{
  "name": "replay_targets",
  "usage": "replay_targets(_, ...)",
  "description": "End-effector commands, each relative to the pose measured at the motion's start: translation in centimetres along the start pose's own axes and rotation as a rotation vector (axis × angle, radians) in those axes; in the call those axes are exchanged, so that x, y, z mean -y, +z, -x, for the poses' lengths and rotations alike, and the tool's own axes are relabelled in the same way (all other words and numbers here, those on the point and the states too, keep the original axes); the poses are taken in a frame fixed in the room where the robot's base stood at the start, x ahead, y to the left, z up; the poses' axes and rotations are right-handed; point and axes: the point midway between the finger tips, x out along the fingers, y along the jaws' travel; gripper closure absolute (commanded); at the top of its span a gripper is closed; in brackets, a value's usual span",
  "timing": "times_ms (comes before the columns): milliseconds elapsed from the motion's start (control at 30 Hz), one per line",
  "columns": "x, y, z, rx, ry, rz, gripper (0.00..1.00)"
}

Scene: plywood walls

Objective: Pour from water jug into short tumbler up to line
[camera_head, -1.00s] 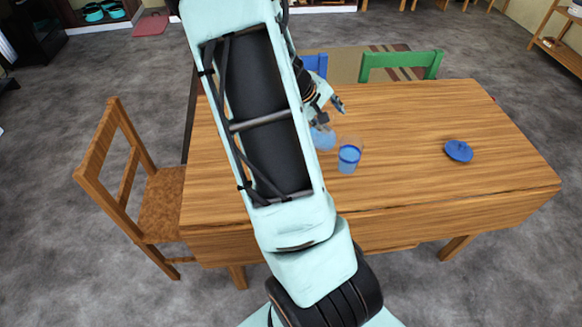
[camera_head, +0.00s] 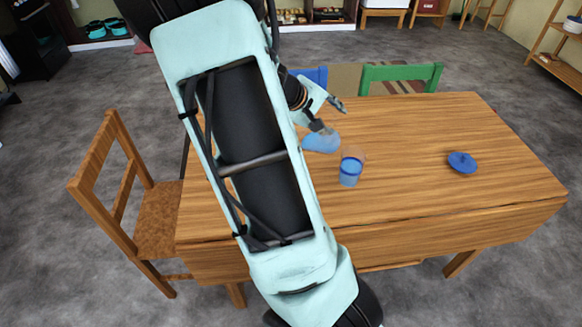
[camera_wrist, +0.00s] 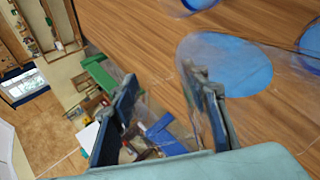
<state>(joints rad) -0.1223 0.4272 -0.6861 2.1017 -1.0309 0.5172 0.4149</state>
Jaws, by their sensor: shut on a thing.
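A clear short tumbler (camera_head: 350,172) stands upright on the table in the head view, with blue water in its lower part and a clear rim above. The see-through water jug, its blue water (camera_head: 321,143) showing clearly, is held just left of and behind the tumbler and looks tilted. My gripper (camera_head: 326,118) is shut on the jug. In the wrist view the fingers (camera_wrist: 165,105) are on either side of a clear part of the jug, and its blue water (camera_wrist: 235,65) lies beyond the right finger. The jug's clear outline is hard to make out.
A green chair (camera_head: 402,73) and a blue chair (camera_head: 312,75) are behind. A wooden chair (camera_head: 125,190) stands at the left.

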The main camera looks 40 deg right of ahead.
Motion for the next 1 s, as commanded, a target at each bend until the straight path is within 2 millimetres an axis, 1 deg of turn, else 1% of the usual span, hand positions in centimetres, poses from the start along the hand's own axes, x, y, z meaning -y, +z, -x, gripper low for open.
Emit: replay_targets(1000, -1.4, -0.1, 1.7, 0.000, 0.062, 0.001, 1.00)
